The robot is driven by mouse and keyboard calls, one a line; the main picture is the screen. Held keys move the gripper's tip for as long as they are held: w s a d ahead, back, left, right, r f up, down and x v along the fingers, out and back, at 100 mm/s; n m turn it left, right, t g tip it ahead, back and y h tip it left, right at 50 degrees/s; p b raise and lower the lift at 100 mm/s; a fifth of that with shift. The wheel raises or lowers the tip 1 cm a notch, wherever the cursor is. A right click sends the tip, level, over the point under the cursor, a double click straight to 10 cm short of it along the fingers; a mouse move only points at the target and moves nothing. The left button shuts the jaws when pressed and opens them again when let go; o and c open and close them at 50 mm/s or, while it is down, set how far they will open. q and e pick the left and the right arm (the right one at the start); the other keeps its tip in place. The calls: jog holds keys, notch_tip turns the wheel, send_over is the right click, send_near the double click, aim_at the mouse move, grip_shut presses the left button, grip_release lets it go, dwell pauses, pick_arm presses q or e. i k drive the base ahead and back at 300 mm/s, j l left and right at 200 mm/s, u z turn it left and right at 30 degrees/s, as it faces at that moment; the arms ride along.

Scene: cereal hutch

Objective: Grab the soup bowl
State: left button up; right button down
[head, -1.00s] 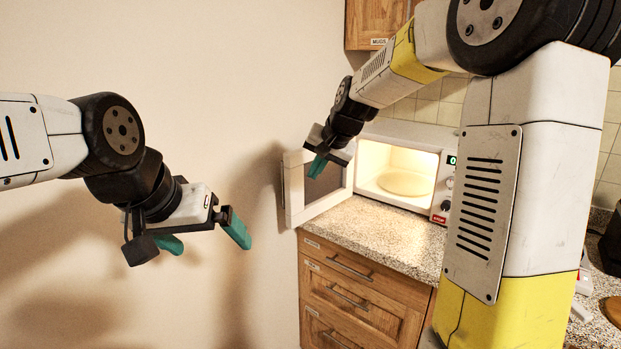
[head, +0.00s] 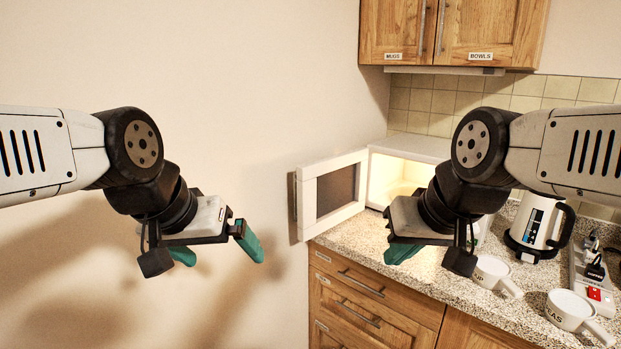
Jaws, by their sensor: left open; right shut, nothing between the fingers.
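A white handled bowl (head: 491,270) stands on the counter at the right, just right of my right gripper. Its label is partly hidden and ends in "UP", which fits the soup bowl. My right gripper (head: 403,253) is shut and empty, in front of the microwave, and apart from the bowl in the picture. Part of its fingers is hidden by its own body. My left gripper (head: 216,253) is open and empty in front of the bare wall, far left of the bowl.
A second white handled bowl (head: 570,308), label ending in "AS", stands nearer right. A kettle (head: 537,222) and a power strip (head: 595,275) stand behind. The microwave door (head: 335,190) is open leftward. Cabinets (head: 450,30) labelled MUGS and BOWLS hang above the counter (head: 355,235).

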aim_at(491, 273)
jog(key=z, duration=1.45)
jog(key=i+j, duration=0.1)
jog(key=j, duration=0.25)
jog(key=i+j, duration=0.1)
jog(key=j, duration=0.6)
jog(key=i, duration=0.05)
